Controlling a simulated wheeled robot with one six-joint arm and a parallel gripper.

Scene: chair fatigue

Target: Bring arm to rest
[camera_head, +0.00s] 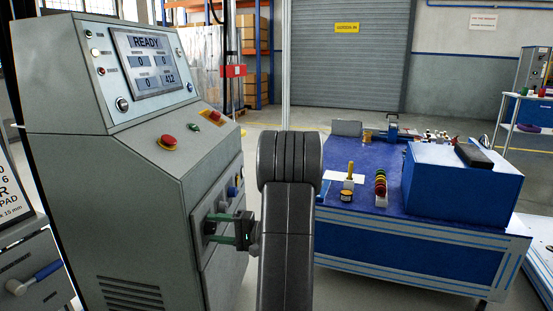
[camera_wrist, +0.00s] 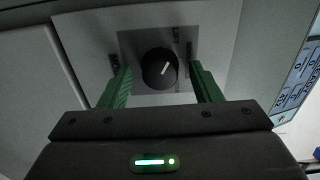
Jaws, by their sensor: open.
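My gripper (camera_head: 226,231) is in front of the side panel of a grey control cabinet (camera_head: 75,180), with its green fingers pointing at the panel. In the wrist view my gripper (camera_wrist: 160,92) is open, with one green finger on each side of a round black knob (camera_wrist: 159,68). The knob has a white pointer mark and sits on a dark plate. The fingers appear apart from the knob, with a gap on both sides. In the head view the knob is hidden by the gripper. My dark arm stands in the middle of the head view.
A blue workbench (camera_head: 400,235) with a blue box (camera_head: 462,178) stands at the right. Open floor lies behind, before a roller shutter (camera_head: 350,60).

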